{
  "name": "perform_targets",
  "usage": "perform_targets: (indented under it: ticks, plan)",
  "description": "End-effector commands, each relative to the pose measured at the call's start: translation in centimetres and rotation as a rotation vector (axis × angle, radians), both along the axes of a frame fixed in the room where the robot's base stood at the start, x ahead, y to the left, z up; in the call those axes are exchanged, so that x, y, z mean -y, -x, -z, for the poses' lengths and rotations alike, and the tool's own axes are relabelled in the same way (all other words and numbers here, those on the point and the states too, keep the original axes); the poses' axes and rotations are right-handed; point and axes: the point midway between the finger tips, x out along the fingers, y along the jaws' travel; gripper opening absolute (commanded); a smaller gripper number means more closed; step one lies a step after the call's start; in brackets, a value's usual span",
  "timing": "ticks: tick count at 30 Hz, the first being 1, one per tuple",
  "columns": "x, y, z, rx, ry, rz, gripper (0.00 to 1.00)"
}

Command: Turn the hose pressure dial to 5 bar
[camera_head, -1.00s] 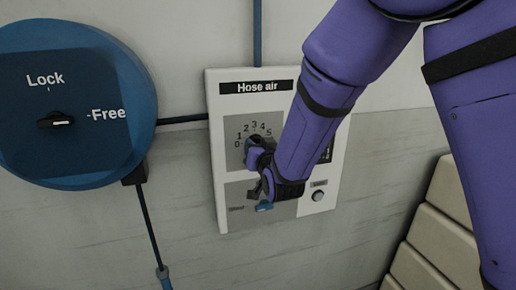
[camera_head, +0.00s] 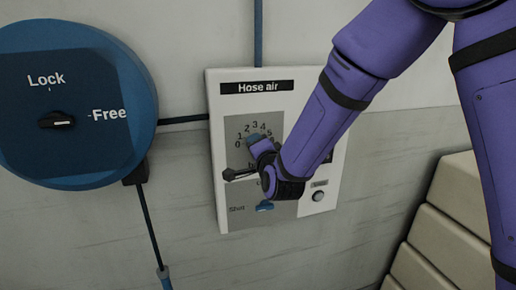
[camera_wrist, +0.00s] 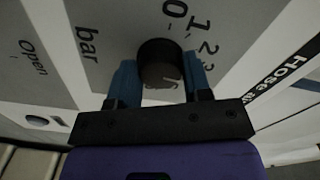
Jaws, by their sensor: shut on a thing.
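The hose pressure dial is on the white "Hose air" panel (camera_head: 215,100), with a printed scale from 0 to 5. In the wrist view its dark round knob (camera_wrist: 160,62) sits between the two blue fingers of my gripper (camera_wrist: 160,84), which is shut on it. The figures 0, 1, 2 and 3 show around the knob there, and the word "bar" is to the left. In the head view my gripper (camera_head: 258,150) covers the knob just below the scale. The knob's pointer is hidden, so I cannot tell its reading.
A small blue handle (camera_head: 264,207) sits below my gripper beside the word "Shut". A round button (camera_head: 318,196) is at the panel's lower right. A blue Lock/Free switch (camera_head: 62,120) is on the left wall. Cream stacked blocks (camera_head: 445,225) stand at the lower right.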

Motion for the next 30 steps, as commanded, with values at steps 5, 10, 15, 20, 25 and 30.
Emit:
perform_targets:
  ticks: [5,10,15,20,25,30]
  plan:
    - [0.07,-0.01,0.07,-0.049,-0.159,0.001,0.21]
    - [0.09,-0.02,0.04,-0.093,-0.315,0.002,0.21]
    - [0.09,-0.02,0.04,-0.137,-0.467,0.002,0.21]
    - [0.08,-0.01,0.04,-0.176,-0.602,0.002,0.21]
    - [0.09,-0.01,0.03,-0.212,-0.722,0.003,0.21]
    - [0.08,0.01,0.00,-0.238,-0.811,0.003,0.21]
